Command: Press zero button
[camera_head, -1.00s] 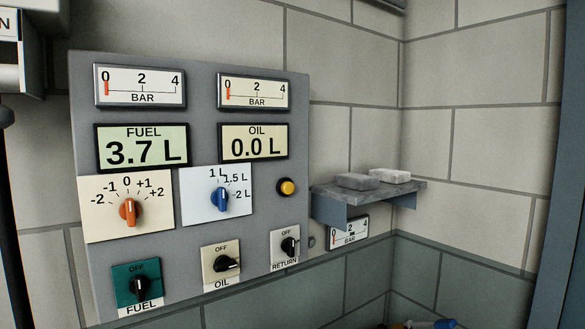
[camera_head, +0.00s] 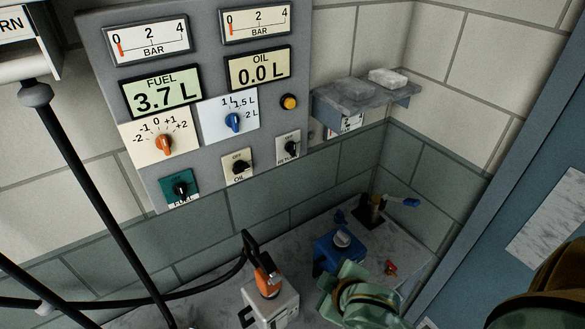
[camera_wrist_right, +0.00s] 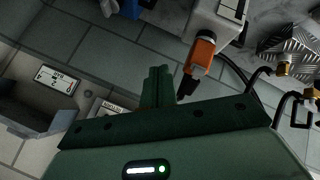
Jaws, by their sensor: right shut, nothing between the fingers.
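The grey control panel (camera_head: 205,80) is on the wall at the upper left of the head view. Its round yellow button (camera_head: 289,102) is on the right side, below the oil display (camera_head: 258,68), which reads 0.0 L. No label is legible on the button. The fuel display (camera_head: 162,91) reads 3.7 L. My green right gripper (camera_wrist_right: 158,72) is shut and empty in the right wrist view. In the head view, green parts of my right arm show at the bottom, well below the panel and apart from the button. My left gripper is not in view.
An orange-handled nozzle (camera_head: 267,283) stands at a white box on the lower surface. A blue block (camera_head: 335,252) is beside my right arm. A shelf (camera_head: 350,108) with two grey blocks juts out right of the panel. Black pipes (camera_head: 97,195) cross the left.

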